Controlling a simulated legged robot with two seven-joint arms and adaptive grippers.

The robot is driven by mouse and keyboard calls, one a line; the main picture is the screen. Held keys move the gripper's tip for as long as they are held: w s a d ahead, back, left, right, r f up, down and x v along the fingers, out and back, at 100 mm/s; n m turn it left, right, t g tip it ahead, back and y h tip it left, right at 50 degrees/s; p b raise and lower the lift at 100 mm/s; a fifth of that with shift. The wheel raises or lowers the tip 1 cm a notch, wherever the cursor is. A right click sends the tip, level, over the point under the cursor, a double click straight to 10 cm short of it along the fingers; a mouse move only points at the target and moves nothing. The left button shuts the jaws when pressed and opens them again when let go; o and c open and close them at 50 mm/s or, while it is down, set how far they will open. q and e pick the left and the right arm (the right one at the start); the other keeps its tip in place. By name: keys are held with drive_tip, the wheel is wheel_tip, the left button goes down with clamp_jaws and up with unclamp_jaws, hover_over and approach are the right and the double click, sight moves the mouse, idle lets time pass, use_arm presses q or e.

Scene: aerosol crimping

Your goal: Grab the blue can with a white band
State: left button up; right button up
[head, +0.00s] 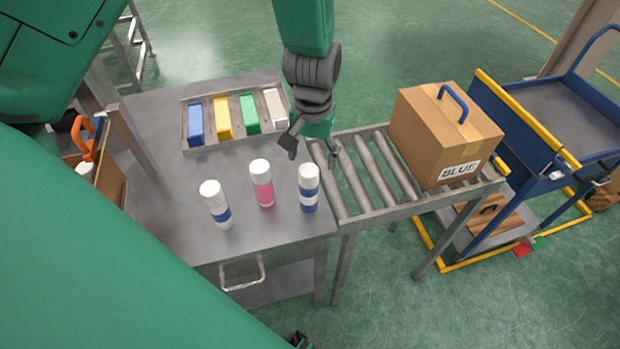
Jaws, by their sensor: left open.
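The blue can with a white band (308,189) stands upright near the right front of the grey metal table, under a white cap. A pink can with a white cap (262,184) stands to its left. A white can with a blue band (215,205) stands further left. My left gripper (311,153) points down just behind and above the blue can, its fingers spread and nothing between them. I cannot tell if a finger touches the can's cap. My right gripper cannot be made out in the head view.
A tray (184,118) with blue, yellow, green and white blocks lies at the table's back. A roller conveyor (345,180) adjoins on the right, carrying a cardboard box (440,130) marked BLUE. A blue cart (575,110) stands beyond. A bin (108,185) sits at the left.

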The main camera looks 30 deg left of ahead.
sight(309, 169)
use_arm(q)
drive_tip(key=f, duration=0.5)
drive_tip(key=shift+s+a+f+p, duration=0.15)
drive_tip(key=shift+a+f+p, duration=0.15)
drive_tip(key=shift+a+f, duration=0.05)
drive_tip(key=shift+r, duration=0.1)
clamp_jaws()
